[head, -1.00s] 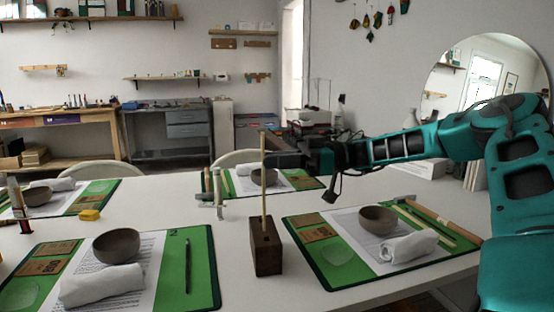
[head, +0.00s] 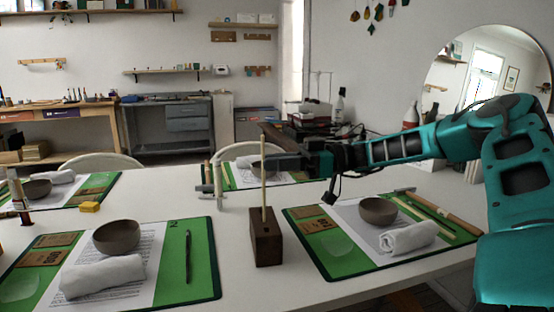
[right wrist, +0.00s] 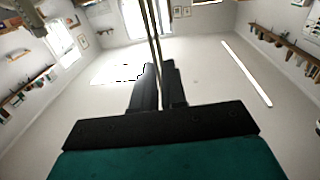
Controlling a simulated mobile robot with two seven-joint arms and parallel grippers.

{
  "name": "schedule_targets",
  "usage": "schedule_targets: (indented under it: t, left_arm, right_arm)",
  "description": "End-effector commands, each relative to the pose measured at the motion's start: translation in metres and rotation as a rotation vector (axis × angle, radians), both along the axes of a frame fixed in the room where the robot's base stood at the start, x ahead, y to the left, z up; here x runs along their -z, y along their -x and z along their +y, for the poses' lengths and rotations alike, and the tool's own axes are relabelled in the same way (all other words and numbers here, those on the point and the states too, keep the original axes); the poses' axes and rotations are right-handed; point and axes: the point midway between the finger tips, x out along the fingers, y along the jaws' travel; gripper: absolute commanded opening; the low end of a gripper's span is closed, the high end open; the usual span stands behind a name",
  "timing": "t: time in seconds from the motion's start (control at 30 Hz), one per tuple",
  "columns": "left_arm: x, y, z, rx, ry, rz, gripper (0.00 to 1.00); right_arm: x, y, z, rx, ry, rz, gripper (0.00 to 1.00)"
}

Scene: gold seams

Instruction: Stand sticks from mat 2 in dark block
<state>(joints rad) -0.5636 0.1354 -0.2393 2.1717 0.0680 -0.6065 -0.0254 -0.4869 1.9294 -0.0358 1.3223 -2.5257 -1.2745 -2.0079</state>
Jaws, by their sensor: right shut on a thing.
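A pale upright stick (head: 263,182) rises from the top of the dark block (head: 266,245), its lower end at the block's top face; how deep it sits I cannot tell. My right gripper (head: 268,146) is shut on the upper part of this stick, above the block. The stick also shows between the fingers in the right wrist view (right wrist: 153,40). Mat 2 (head: 203,270), green with a printed 2, lies left of the block. A dark thin stick (head: 188,256) lies on its right side. My left gripper is not in view.
Mat 2 also holds a bowl (head: 116,237) and a rolled white cloth (head: 103,276). Another green mat (head: 330,262) right of the block holds a bowl (head: 378,211), a cloth (head: 407,237) and sticks. A yellow block (head: 89,207) lies behind mat 2.

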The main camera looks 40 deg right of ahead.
Motion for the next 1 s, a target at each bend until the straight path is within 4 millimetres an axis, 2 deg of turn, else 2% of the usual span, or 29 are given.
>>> schedule_targets:
  t: [0.63, 0.67, 0.7, 0.97, 1.0]
  left_arm:
    - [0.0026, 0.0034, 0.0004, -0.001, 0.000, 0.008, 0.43]
    - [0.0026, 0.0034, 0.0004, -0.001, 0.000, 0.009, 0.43]
    - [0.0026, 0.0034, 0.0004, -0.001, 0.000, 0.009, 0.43]
    - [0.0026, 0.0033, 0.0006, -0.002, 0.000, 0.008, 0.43]
    - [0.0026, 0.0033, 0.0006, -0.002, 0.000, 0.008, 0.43]
  right_arm:
    - [0.0071, 0.0002, -0.0001, 0.000, 0.001, -0.001, 0.00]
    - [0.0071, 0.0002, -0.0001, 0.000, 0.001, -0.001, 0.13]
    - [0.0070, 0.0002, -0.0001, 0.000, 0.001, -0.001, 0.16]
    - [0.0069, 0.0001, 0.0000, 0.000, 0.001, -0.001, 0.41]
    - [0.0069, 0.0002, -0.0001, 0.000, 0.001, -0.001, 0.41]
